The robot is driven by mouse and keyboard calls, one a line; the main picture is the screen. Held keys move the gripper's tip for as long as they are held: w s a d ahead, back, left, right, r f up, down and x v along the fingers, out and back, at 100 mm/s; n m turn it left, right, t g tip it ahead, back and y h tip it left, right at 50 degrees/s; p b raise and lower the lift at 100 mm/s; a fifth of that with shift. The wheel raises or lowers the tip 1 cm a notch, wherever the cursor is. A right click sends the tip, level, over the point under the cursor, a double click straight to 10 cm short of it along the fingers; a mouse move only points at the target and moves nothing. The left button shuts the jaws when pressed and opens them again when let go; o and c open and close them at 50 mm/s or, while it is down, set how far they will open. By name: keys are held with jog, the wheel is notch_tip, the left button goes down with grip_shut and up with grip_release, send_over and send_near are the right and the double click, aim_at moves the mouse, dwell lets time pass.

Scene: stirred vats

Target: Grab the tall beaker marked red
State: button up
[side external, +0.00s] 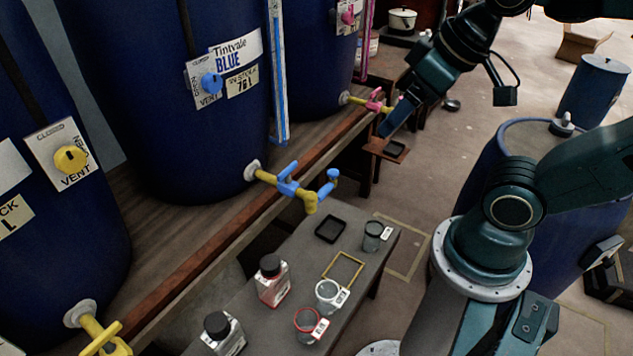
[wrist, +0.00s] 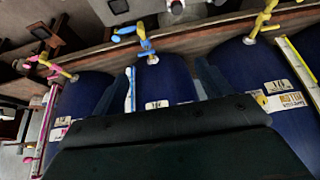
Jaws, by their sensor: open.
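A beaker with a red rim and a white tag (side external: 307,322) stands on the grey bench at the bottom of the side view. It is seen from above, so its height is hard to judge. A clear beaker with a white rim (side external: 327,292) stands just behind it, and a dark-rimmed beaker (side external: 373,236) stands farther back. My gripper (side external: 388,126) is open and empty, well above and behind the beakers, near the pink tap. In the wrist view its two fingers (wrist: 160,82) are spread in front of the vats, with nothing between them. No beaker is clear in that view.
A bottle with red contents and a black cap (side external: 273,284) and another black-capped bottle (side external: 222,336) stand left of the beakers. A black tray (side external: 331,229) and yellow frame (side external: 343,270) lie on the bench. The blue tap (side external: 293,184) juts out beside it.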

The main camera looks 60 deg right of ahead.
jog(key=w+a+f+n, duration=0.1)
jog(key=w+a+f, duration=0.3)
jog(key=w+f, duration=0.55)
jog(key=w+a+f+n, duration=0.1)
jog(key=w+a+f, duration=0.4)
jog(key=f, duration=0.7)
jog(key=s+a+f+n, duration=0.1)
jog(key=s+f, duration=0.2)
jog(key=f, duration=0.5)
jog(key=s+a+f+g+y, duration=0.1)
jog(key=s+f, duration=0.2)
jog(key=f, duration=0.5)
jog(key=s+a+f+n, duration=0.1)
jog(key=s+f, duration=0.2)
jog(key=f, duration=0.5)
jog(key=shift+s+f+n+g+y, duration=0.25)
jog(key=shift+f+n+g+y, duration=0.05)
jog(key=shift+f+y, duration=0.1)
send_over(313, 318)
jog(key=s+a, duration=0.2)
jog(key=shift+w+f, duration=0.15)
jog(key=shift+f, duration=1.85)
jog(key=shift+w+f, duration=0.1)
jog(key=shift+f, duration=1.85)
jog(key=shift+f, duration=0.1)
